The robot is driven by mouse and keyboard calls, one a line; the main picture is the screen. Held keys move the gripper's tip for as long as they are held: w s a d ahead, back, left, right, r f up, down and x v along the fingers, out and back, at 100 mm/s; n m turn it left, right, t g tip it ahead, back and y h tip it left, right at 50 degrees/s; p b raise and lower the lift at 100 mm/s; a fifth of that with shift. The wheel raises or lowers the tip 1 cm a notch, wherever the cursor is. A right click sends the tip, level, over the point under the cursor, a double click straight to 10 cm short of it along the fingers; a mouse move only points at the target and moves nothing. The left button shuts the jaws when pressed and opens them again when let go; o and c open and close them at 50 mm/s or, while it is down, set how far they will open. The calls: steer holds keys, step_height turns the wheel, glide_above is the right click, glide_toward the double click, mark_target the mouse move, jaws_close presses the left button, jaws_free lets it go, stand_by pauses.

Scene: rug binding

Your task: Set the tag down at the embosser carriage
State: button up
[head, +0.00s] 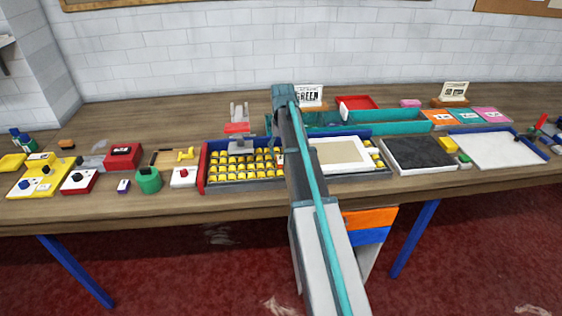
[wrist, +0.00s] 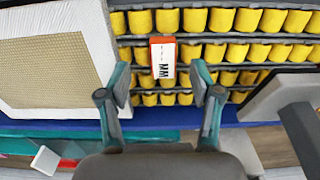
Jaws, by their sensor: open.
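An orange tag with a white label marked in black (wrist: 163,60) lies on rows of yellow pieces in the wrist view. My gripper (wrist: 160,92) is open, its two fingers apart on either side of the picture's middle. The tag lies between the lines of the fingers, with a clear gap to each. In the head view my gripper is hidden behind my arm. A grey block (head: 241,146) sits at the back edge of the yellow rows; it also shows at the right of the wrist view (wrist: 275,97). I cannot tell for sure whether it is the embosser carriage.
The tray of yellow pieces (head: 203,170) has a red left side. A white-framed beige panel (head: 342,154) lies right of my arm, beside a dark tray (head: 418,155). A long teal tray (head: 400,127) stands behind. Boxes and tools crowd the left bench.

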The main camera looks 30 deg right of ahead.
mark_target(281, 161)
steer(key=shift+w+a+f+p, duration=0.15)
steer(key=shift+f+p, duration=0.85)
steer(key=shift+f, duration=1.45)
steer(key=c, duration=1.1)
